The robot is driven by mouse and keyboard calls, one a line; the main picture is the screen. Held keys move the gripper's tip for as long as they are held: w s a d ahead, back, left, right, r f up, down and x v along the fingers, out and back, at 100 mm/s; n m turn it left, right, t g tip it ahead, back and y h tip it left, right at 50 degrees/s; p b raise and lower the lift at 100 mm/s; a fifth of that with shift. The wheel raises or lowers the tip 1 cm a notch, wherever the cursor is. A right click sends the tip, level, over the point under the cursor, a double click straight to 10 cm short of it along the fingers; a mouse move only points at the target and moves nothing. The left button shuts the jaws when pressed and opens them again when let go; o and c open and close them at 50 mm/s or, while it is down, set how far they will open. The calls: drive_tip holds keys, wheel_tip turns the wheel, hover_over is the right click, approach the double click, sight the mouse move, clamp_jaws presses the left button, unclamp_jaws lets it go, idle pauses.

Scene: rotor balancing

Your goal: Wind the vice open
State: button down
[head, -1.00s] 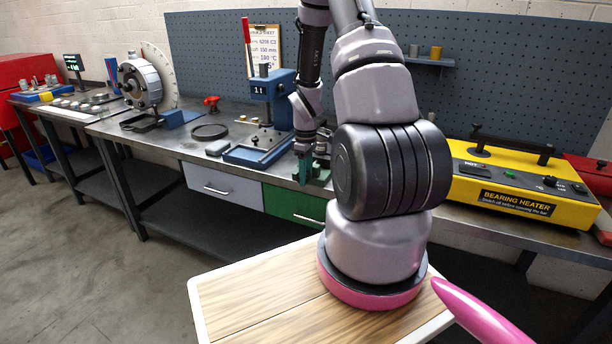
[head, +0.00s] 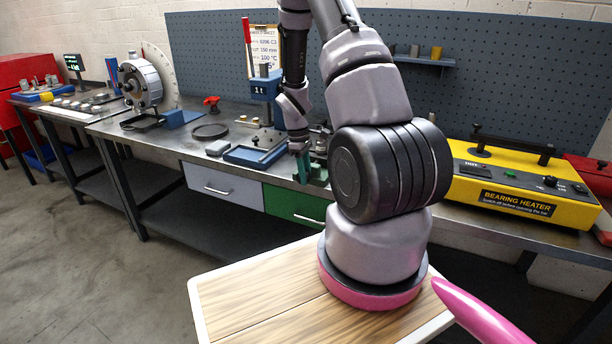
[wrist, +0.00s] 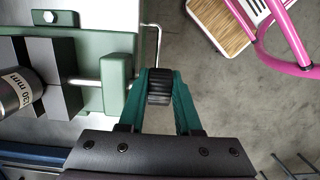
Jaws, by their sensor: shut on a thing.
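The green vice (wrist: 117,84) lies left of my gripper in the wrist view, with dark grey jaw blocks (wrist: 62,52) and a metal screw rod. A metal cylinder with a "mm" label (wrist: 18,92) is at the jaws; its far side is out of frame. My gripper (wrist: 159,88) has teal fingers, shut on a black ribbed knob (wrist: 159,84) beside the vice's right end. In the head view my gripper (head: 303,170) is tilted at the bench's front edge, and the vice (head: 319,171) shows partly behind my arm.
A blue tray (head: 255,156) and a blue press (head: 266,88) stand left of my gripper. A yellow bearing heater (head: 520,180) is at the right. A green drawer (head: 292,205) is below the bench edge. Open floor lies in front.

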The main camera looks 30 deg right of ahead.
drive_tip(key=g+h, duration=0.2)
drive_tip(key=g, duration=0.1)
drive_tip(key=g+h, duration=0.1)
drive_tip(key=g, duration=0.1)
drive_tip(key=shift+w+a+h, duration=0.25)
drive_tip(key=shift+w+h, duration=0.15)
drive_tip(key=g+h, duration=0.2)
drive_tip(key=g, duration=0.1)
drive_tip(key=g+h, duration=0.1)
drive_tip(key=shift+w+a+g+h, duration=0.2)
drive_tip(key=shift+w+g+h, duration=0.05)
drive_tip(key=shift+g+h, duration=0.15)
drive_tip(key=c, duration=0.9)
unclamp_jaws()
drive_tip(key=shift+w+a, duration=0.1)
drive_tip(key=v, duration=1)
drive_tip(key=shift+w+a, duration=0.2)
drive_tip(key=shift+w, duration=0.05)
